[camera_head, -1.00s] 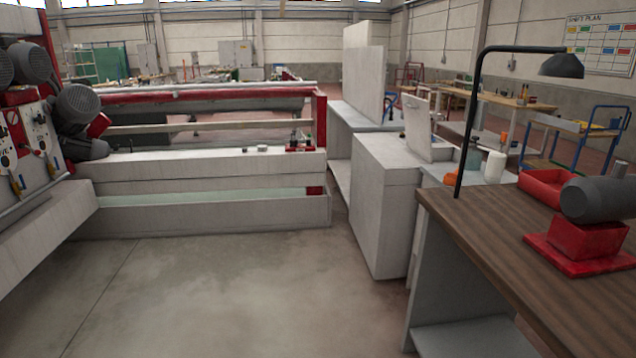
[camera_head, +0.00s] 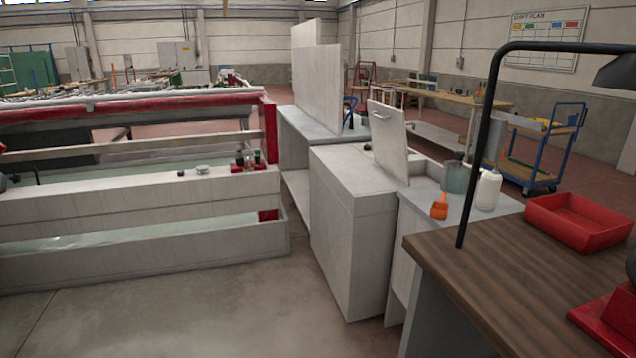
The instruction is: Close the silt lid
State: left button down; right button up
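An upright light-grey panel with a small handle near its top, which looks like the silt lid (camera_head: 389,142), stands raised at the right part of a light-grey cabinet (camera_head: 345,240). The panel is tilted slightly and appears open. The opening below it is mostly hidden from this angle. Neither of my grippers shows in the view.
A wooden bench (camera_head: 500,270) with a black lamp (camera_head: 489,130) and red tray (camera_head: 577,222) stands at the right. An orange scoop (camera_head: 440,206) and white bottle (camera_head: 488,190) sit beside the cabinet. A water trough (camera_head: 150,250) is at left. Floor (camera_head: 210,320) in front is clear.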

aim_at(388, 138)
jog(key=i+z, duration=0.3)
jog(key=i, duration=0.2)
jog(key=i+j+z, duration=0.1)
jog(key=i+z, duration=0.2)
jog(key=i, duration=0.2)
jog(key=i+j+z, duration=0.15)
jog(key=z, duration=0.5)
jog(key=i+j+z, duration=0.25)
jog(key=j, duration=0.15)
jog(key=j+z, duration=0.35)
jog(key=j, duration=0.35)
jog(key=i+j+z, duration=0.1)
jog(key=j, duration=0.4)
